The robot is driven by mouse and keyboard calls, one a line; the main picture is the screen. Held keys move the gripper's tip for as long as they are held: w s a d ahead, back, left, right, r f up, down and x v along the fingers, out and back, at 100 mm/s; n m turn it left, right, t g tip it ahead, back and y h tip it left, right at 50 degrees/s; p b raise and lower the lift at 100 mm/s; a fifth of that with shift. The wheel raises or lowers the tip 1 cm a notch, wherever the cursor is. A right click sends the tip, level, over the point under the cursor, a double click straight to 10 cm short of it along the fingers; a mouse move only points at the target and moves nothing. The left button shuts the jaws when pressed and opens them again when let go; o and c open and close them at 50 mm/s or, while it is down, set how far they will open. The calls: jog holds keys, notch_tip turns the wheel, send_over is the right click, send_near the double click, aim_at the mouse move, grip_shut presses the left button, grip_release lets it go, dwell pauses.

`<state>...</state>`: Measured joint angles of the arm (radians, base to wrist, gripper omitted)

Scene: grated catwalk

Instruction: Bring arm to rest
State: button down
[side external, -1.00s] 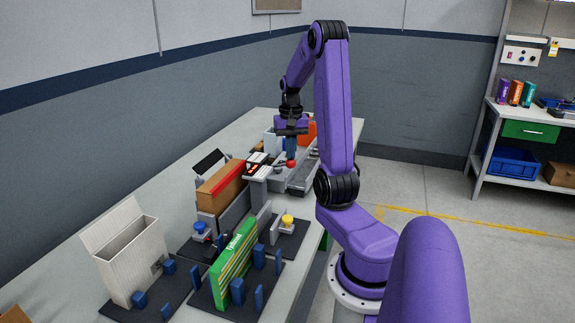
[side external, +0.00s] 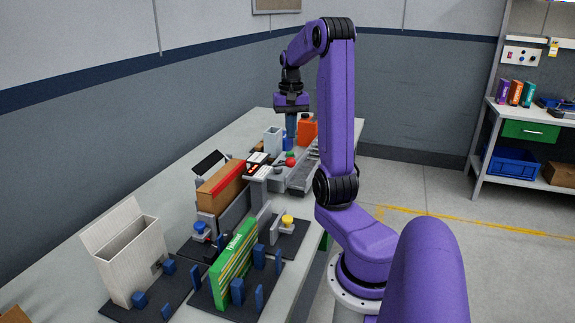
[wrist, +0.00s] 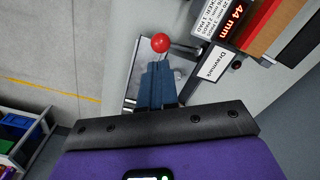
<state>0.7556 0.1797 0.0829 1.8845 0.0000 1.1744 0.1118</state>
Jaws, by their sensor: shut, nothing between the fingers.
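My gripper (side external: 291,137) is at the far end of the bench, pointing down with its blue fingers together and nothing between them. In the wrist view the closed fingers (wrist: 158,68) point toward a red ball knob (wrist: 160,43), with a small gap in the picture. The red knob (side external: 290,154) also shows just below the fingers in the side view. I cannot tell the exact height of the fingers above the bench fixture.
A brown box with a red edge (side external: 222,187), a green box (side external: 234,262) and an open white carton (side external: 128,255) stand along the bench. An orange container (side external: 308,130) stands behind the gripper. The floor to the right is clear.

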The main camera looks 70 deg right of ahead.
jog(key=shift+r, duration=0.2)
jog(key=w+a+f+n, duration=0.1)
jog(key=w+a+n, duration=0.35)
jog(key=a, duration=0.85)
jog(key=w+a+f+n, duration=0.1)
jog(key=a+f+n, duration=0.1)
jog(key=a+n, duration=0.85)
jog(key=s+a+f+n, duration=0.3)
jog(key=s+a+n, duration=0.6)
jog(key=s+a, duration=0.6)
jog(key=shift+s+a+f+n, duration=0.2)
jog(key=shift+s+a+n, duration=0.15)
jog(key=shift+s, duration=0.8)
